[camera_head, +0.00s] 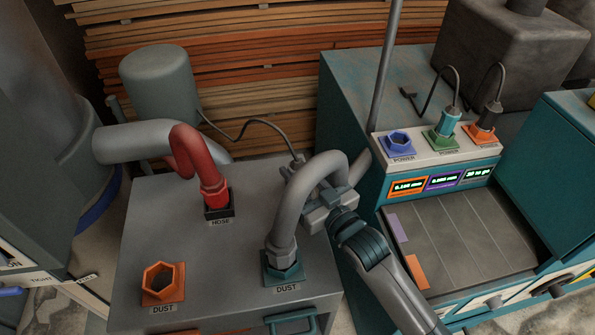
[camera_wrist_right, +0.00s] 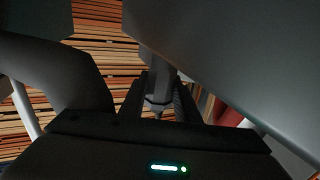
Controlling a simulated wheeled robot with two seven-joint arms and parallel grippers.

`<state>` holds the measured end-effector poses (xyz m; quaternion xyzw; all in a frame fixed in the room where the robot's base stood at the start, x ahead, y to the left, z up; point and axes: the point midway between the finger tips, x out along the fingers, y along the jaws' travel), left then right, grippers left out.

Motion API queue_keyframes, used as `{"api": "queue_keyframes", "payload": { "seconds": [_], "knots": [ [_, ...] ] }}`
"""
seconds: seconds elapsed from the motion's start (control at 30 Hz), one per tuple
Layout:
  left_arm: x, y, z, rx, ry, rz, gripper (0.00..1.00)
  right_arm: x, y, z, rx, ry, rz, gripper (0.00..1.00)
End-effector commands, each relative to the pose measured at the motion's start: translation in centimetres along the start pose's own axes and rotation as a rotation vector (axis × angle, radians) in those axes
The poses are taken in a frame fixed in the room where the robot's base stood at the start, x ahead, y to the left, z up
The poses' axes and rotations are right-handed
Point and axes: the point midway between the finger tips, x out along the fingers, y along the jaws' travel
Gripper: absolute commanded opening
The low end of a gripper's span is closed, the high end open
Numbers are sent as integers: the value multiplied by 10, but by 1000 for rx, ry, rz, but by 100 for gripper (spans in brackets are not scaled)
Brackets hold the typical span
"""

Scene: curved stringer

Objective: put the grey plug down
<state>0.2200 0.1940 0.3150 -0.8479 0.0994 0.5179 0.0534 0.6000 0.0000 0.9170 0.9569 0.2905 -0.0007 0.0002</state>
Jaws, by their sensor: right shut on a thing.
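My right gripper (camera_head: 322,190) is beside the curved grey hose over the grey cabinet, and the hose hides part of its fingers. It is shut on the grey plug (camera_head: 298,164), which sits at the end of a dark cable and is mostly hidden behind the hose. In the right wrist view the dark plug (camera_wrist_right: 160,90) points between the two fingers, in deep shade. It looks held above the cabinet top, though its exact height is hard to tell. My left gripper is not in view.
The grey hose (camera_head: 290,205) rises from the right DUST port. A red hose (camera_head: 205,170) enters the HOSE port. The orange DUST port (camera_head: 163,281) is empty. On the right panel, the blue POWER socket (camera_head: 398,143) is empty; two other sockets hold plugs. The cabinet top (camera_head: 215,255) has free room.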

Motion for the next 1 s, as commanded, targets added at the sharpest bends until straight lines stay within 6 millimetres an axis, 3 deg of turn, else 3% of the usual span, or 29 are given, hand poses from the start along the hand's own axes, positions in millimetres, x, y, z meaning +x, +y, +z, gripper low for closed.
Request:
{"api": "queue_keyframes", "payload": {
  "seconds": [0.03,0.1,0.57,0.77,1.0],
  "knots": [
    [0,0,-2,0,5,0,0,0,0,1,0,0,0,33],
    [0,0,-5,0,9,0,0,0,0,1,0,0,0,47],
    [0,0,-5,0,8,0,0,-3,0,-2,0,0,0,47],
    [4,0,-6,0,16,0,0,-25,0,-1,0,0,0,47],
    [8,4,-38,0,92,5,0,-67,0,0,0,-3,0,47]
  ]
}}
